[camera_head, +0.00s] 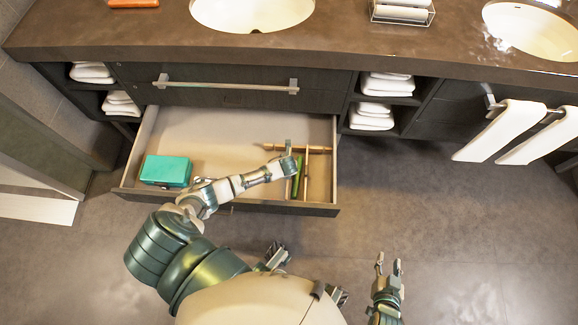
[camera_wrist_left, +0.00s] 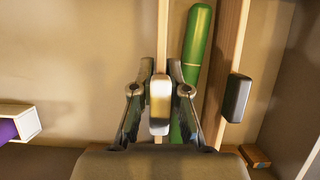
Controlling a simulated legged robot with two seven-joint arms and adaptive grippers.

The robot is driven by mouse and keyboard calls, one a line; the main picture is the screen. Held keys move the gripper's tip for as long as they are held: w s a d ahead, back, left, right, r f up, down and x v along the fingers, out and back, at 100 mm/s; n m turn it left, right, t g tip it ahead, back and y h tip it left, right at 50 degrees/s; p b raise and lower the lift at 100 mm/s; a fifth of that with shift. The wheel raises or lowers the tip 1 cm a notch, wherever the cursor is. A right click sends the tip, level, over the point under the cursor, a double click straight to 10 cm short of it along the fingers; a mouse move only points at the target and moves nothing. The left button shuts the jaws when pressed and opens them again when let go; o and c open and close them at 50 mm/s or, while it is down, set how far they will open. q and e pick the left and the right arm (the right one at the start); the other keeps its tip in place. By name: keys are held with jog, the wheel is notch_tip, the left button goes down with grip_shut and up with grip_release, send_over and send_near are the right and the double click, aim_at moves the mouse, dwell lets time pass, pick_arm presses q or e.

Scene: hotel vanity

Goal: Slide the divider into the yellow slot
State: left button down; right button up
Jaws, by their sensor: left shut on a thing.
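My left gripper (camera_wrist_left: 160,92) is shut on the divider (camera_wrist_left: 162,32), a thin light wooden strip with a pale block (camera_wrist_left: 160,106) between the fingers. In the head view my left arm reaches into the open drawer (camera_head: 232,125), with its gripper (camera_head: 289,160) at the right side. A green rounded thing (camera_wrist_left: 197,45) lies just right of the held divider; it also shows in the head view (camera_head: 297,180). A second wooden strip (camera_wrist_left: 229,50) with a dark grey block (camera_wrist_left: 237,97) stands right of it. I cannot make out a yellow slot. My right gripper (camera_head: 388,264) is open and empty outside the drawer.
A teal box (camera_head: 166,171) sits at the drawer's left. A wooden crosspiece (camera_head: 312,149) lies in its right part. A white and purple thing (camera_wrist_left: 18,124) shows at the wrist view's left. The drawer's middle is mostly free. The counter (camera_head: 160,32) overhangs behind.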

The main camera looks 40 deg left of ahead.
pick_arm(q)
jog(key=shift+f+b, duration=0.5)
jog(key=shift+f, duration=0.4)
jog(key=c, duration=1.1)
grip_release()
jog(key=v, duration=1.2)
